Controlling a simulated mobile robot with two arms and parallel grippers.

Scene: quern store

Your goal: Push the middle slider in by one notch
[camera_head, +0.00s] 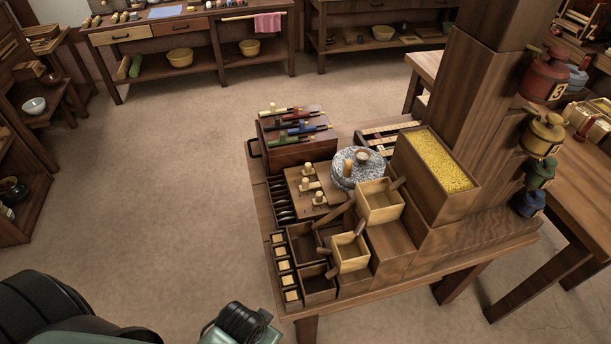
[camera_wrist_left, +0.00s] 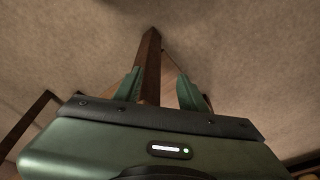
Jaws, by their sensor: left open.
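A wooden block with three pale knobs, which look like the sliders, sits on the central bench in the head view. The middle slider knob (camera_head: 311,185) lies between a far knob (camera_head: 308,168) and a near knob (camera_head: 319,198). The knobs are staggered; their notches are too small to make out. My left gripper (camera_wrist_left: 160,88) shows two green fingers spread apart with nothing held between them. In the head view only part of my arm shows at the bottom, short of the bench, with no fingertips visible. My right gripper is not in view.
Near the block stand a stone quern (camera_head: 357,175), pale wooden boxes (camera_head: 380,216), a grain bin (camera_head: 408,178) and a chest (camera_head: 283,155) with coloured-handled tools on top. A thick post (camera_head: 480,110) rises at the right. The floor left of the bench (camera_head: 180,180) is clear.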

